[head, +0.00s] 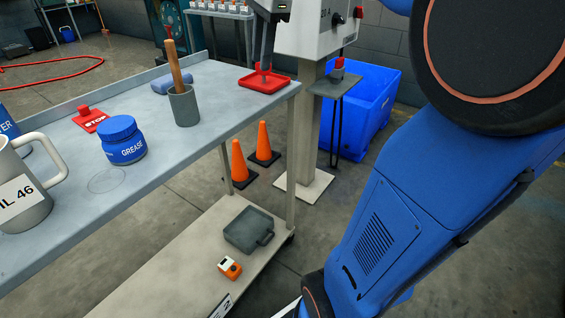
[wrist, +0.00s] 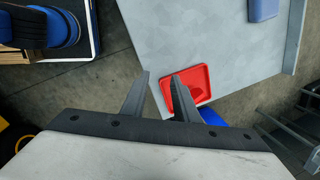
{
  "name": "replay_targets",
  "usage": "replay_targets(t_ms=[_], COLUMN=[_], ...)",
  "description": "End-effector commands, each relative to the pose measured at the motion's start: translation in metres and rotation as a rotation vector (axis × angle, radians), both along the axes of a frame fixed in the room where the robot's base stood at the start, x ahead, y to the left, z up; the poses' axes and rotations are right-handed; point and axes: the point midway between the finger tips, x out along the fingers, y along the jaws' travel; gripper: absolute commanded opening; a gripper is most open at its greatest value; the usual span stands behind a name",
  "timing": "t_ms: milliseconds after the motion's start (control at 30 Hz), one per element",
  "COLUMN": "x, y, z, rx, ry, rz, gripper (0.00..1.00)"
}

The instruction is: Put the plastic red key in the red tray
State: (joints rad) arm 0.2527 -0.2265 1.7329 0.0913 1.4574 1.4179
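The red tray (head: 281,83) lies at the far right corner of the grey table. It also shows in the wrist view (wrist: 202,82), partly behind one finger. My gripper (head: 266,66) is over the tray, pointing down. In the wrist view my gripper (wrist: 160,75) has its fingers apart, with nothing visible between them. A small red piece shows at the fingertips against the tray in the head view; I cannot tell whether it is the key or whether it touches the tray. A red piece marked STOP (head: 90,124) lies on the table's left half.
A grey cup (head: 184,108) with a wooden handle, a blue GREASE jar (head: 121,143) and a white mug (head: 20,190) stand on the table. A machine post (head: 312,125) and a blue bin (head: 372,105) are to the right. Orange cones (head: 238,160) stand on the floor.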

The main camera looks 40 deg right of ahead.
Motion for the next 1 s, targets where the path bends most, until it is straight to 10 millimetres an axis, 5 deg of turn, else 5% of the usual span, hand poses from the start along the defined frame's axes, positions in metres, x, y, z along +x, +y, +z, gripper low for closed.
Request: replay_targets(t_ms=[300,600,800,1000], x=[-0.091,-0.17,-0.205,-0.215], y=[0.051,0.079,0.087,0.089], z=[-0.079,-0.171,-0.219,-0.236], rx=[-0.184,-0.39,-0.498,-0.536], ry=[-0.097,-0.17,-0.195,-0.202], rz=[0.635,1.225,1.501,1.597], gripper=[0.27,0.27,0.27,0.27])
